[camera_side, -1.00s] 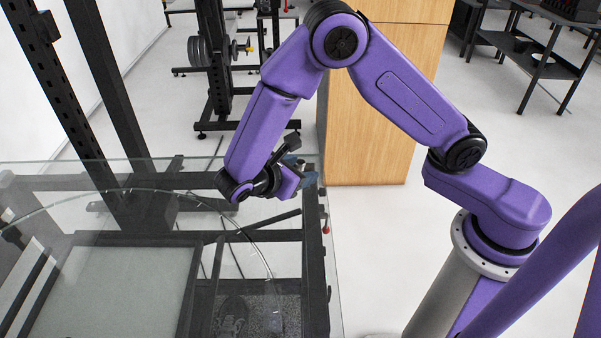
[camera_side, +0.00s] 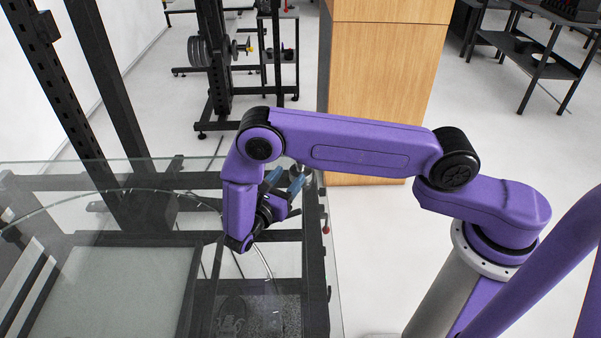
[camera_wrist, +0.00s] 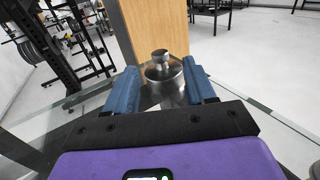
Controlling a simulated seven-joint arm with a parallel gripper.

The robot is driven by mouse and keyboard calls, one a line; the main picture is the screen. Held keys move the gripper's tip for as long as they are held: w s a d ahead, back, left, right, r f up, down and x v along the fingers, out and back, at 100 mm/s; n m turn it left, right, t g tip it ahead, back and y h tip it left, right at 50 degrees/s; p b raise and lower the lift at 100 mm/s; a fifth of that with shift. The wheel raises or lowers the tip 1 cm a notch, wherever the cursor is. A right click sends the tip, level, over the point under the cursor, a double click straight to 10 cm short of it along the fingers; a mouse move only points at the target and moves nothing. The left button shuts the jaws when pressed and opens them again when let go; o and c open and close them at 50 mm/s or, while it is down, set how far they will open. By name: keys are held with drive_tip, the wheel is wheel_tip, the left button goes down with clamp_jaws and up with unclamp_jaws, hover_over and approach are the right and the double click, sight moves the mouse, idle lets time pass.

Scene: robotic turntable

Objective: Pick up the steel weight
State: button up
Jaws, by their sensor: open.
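The steel weight (camera_wrist: 164,72), a shiny cylinder with a knob on top, stands upright on the glass tabletop in the wrist view. It shows between and beyond the tips of my gripper's two blue fingers. My gripper (camera_side: 286,179) is open and empty, with its fingers pointing toward the glass table's back right corner. In the side view the weight (camera_side: 302,169) shows only as a small grey shape just beyond the fingertips, partly hidden by them. I cannot tell whether the fingers reach past its near side.
The glass tabletop (camera_side: 60,215) has a dark frame beneath it, and its right edge (camera_side: 333,270) is close to the gripper. A wooden cabinet (camera_side: 385,90) stands behind the table. A black rack with weight plates (camera_side: 197,50) stands at the back.

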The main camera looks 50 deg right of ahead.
drive_tip(key=shift+x, duration=3.75)
drive_tip(key=shift+w+a+f, duration=0.1)
clamp_jaws()
